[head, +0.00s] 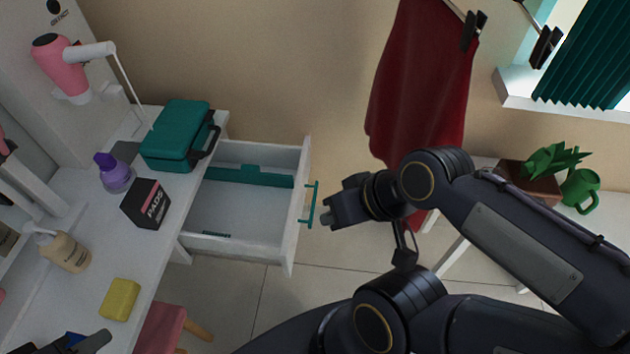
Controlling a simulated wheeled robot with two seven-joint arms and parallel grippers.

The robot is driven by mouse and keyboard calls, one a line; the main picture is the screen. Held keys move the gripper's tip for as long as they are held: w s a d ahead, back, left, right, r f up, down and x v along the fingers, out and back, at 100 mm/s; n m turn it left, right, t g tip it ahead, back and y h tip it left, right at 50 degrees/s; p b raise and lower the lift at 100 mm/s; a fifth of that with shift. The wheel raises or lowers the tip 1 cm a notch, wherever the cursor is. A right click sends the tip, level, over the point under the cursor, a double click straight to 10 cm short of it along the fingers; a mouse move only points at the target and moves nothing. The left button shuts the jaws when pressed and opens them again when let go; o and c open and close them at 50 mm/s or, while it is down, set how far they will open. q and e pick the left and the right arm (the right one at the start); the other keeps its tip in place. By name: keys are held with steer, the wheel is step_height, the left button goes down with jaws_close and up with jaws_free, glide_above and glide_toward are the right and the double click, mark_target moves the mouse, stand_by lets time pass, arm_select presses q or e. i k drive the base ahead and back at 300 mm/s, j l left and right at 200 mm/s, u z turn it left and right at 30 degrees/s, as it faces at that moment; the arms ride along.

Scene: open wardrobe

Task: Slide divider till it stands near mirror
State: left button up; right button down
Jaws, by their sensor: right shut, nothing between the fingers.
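A teal divider (248,176) stands inside the open white drawer (243,248), along the side that is farther up in the picture. A short teal strip (216,235) shows low at the opposite side; I cannot tell whether it is part of the divider. My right gripper (329,214) is shut and empty, just right of the drawer's teal handle (313,205), outside the drawer and seemingly apart from it. A dark tip of my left gripper (88,342) shows at the bottom left; its opening cannot be made out. I cannot clearly make out a mirror.
The white tabletop (95,218) holds a teal case (176,140), a black pads box (147,203), a purple bottle (115,176), a pump bottle (65,250) and a yellow sponge (120,299). A red garment (420,80) hangs behind my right arm. The drawer floor is mostly clear.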

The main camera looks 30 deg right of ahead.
mark_target(248, 175)
steer(key=k+z, duration=0.15)
steer(key=z, duration=0.25)
steer(key=k+l+z, duration=0.1)
steer(key=z, duration=0.35)
steer(key=i+j+z, duration=0.6)
steer(key=i+l, duration=0.05)
